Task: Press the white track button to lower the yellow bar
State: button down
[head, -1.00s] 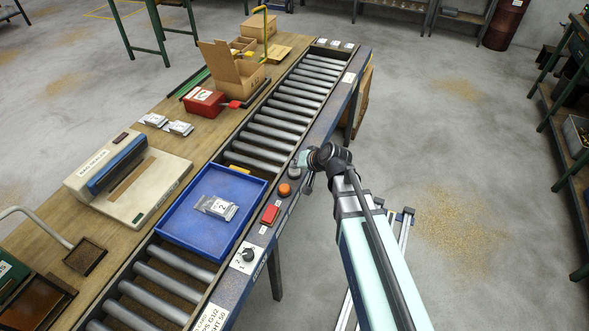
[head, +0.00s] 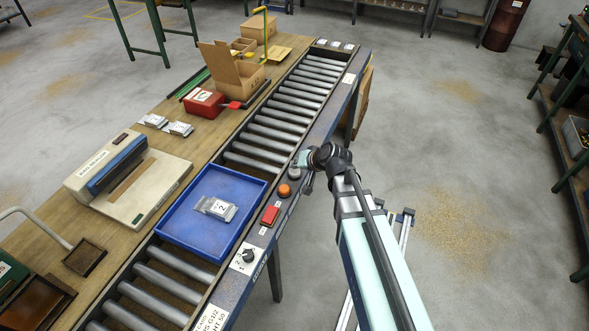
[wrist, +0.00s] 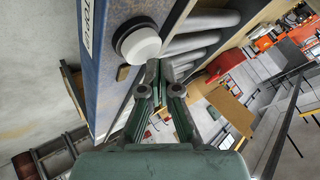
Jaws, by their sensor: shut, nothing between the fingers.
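The round white button (wrist: 140,42) sits on the blue side rail of the conveyor in the wrist view. My gripper (wrist: 166,76) is shut and empty, with its fingertips close beside the button's edge; I cannot tell whether they touch. In the head view the gripper end is over the rail, past the orange button, and the white button is hard to make out there. No yellow bar shows now at the far edge of the blue tray (head: 176,244); bare rollers (head: 250,160) show there. The tray holds a labelled packet (head: 216,208).
On the rail nearer the camera are an orange button (head: 284,190), a red button (head: 270,215) and a black knob (head: 248,256). A sealing machine (head: 120,180), an open carton (head: 232,72) and a red box (head: 203,102) stand on the bench. Rollers beyond the tray are clear.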

aim_at(296, 171)
jog(key=shift+r, duration=0.3)
jog(key=shift+r, duration=0.15)
jog(key=shift+r+p, duration=1.7)
jog(key=shift+r, duration=1.2)
jog(key=shift+f, duration=0.1)
